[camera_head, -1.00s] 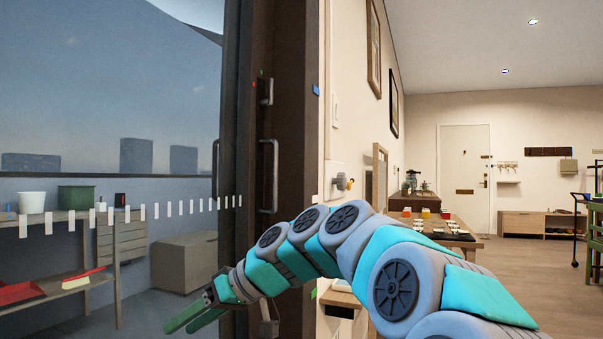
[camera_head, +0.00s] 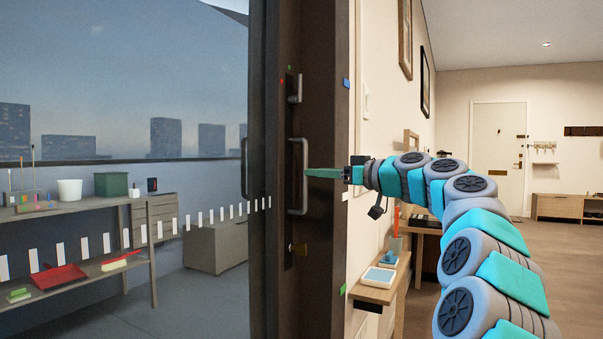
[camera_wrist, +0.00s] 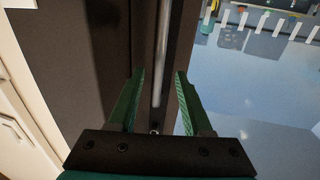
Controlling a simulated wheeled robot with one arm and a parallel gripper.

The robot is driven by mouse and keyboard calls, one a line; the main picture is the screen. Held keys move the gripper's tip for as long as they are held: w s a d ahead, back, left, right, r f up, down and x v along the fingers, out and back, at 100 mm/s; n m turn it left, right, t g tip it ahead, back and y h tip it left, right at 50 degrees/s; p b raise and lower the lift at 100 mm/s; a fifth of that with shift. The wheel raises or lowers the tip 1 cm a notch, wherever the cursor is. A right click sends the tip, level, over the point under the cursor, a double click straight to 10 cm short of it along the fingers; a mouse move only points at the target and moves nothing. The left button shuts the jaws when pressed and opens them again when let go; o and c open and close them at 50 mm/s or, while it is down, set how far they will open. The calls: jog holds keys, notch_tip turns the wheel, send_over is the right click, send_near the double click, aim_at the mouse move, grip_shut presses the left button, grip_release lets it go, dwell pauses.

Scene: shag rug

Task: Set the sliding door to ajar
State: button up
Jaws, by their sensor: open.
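The sliding door is a large glass panel (camera_head: 130,110) with a dark frame, and it stands at the left in the head view. In the wrist view the grey handle bar (camera_wrist: 162,50) runs between the two open fingers (camera_wrist: 157,78). I cannot tell whether either finger touches it. The door edge appears to meet the dark jamb.
Behind the glass are a shelf (camera_head: 75,212) with pots and a red dustpan (camera_head: 58,276), and a grey box (camera_head: 215,247). A small wooden shelf (camera_head: 378,292) sits on the wall below my arm. Open floor lies at the right.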

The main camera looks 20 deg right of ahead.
jog(key=shift+p+x, duration=0.4)
jog(key=shift+x, duration=2.4)
jog(key=shift+d, duration=0.1)
jog(key=shift+c, duration=0.2)
jog(key=c, duration=0.7)
grip_shut()
jog(key=shift+f, duration=0.1)
